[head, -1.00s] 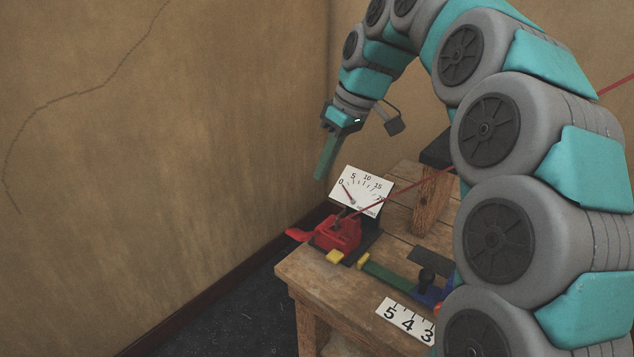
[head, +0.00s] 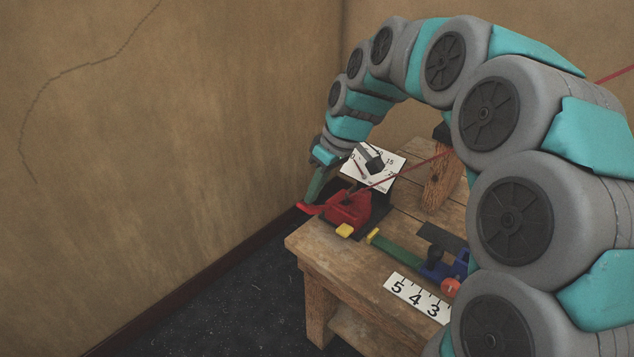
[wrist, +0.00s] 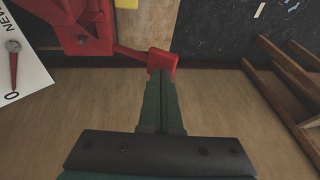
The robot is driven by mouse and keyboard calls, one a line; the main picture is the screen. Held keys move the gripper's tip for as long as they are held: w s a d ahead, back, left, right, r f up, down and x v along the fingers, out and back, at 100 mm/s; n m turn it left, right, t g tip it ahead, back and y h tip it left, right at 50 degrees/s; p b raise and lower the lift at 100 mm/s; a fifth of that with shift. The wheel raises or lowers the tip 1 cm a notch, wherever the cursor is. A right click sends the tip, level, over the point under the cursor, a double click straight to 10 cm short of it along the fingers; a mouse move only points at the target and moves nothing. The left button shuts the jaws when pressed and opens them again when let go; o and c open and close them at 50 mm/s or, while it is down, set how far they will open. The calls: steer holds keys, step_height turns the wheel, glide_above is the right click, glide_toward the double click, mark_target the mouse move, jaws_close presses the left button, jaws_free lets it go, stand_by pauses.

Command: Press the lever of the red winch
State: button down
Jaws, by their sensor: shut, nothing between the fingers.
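The red winch (head: 348,209) sits at the left end of the wooden bench, with a red line running from it up to the right. Its red lever (head: 307,209) sticks out to the left past the bench edge. In the wrist view the winch body (wrist: 82,22) is at the top left and the lever's broad end (wrist: 162,60) lies right at my fingertips. My gripper (head: 312,198) points down with its green fingers shut and empty. In the wrist view the fingertips (wrist: 160,75) meet or nearly meet the lever end; firm contact cannot be told.
A white dial gauge (head: 385,172) stands behind the winch, partly hidden by my wrist. A yellow block (head: 344,230), a blue device (head: 455,266) and a number strip (head: 417,297) are on the bench (head: 325,255). The wall is close on the left.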

mark_target(305, 211)
stand_by(0.4)
steer(key=shift+s+a+f+t+h+b, duration=0.35)
steer(key=shift+s+f+t+h+b, duration=0.1)
steer(key=shift+f+b, duration=0.1)
steer(key=shift+s+a+f+t+h+b, duration=0.3)
steer(key=shift+s+f+t+h+b, duration=0.05)
steer(key=shift+f+t+b, duration=0.15)
steer(key=shift+s+a+f+n+t+h+b, duration=0.3)
steer(key=shift+a+f+t+h+b, duration=0.1)
steer(key=shift+f+t+h, duration=0.1)
steer(key=shift+s+a+f+t+h+b, duration=0.2)
steer(key=shift+f+t+h+b, duration=0.35)
steer(key=shift+f+t, duration=0.1)
steer(key=shift+s+a+f+t+h+b, duration=0.2)
steer(key=shift+f+t+h+b, duration=0.35)
steer(key=shift+f, duration=0.2)
steer(key=w+d+r+p+v, duration=0.1)
steer(key=w+v, duration=0.1)
steer(key=v, duration=1.1)
steer(key=shift+s+a+r+p, duration=0.15)
steer(key=shift+a+r+p, duration=0.2)
steer(key=shift+r+p, duration=0.05)
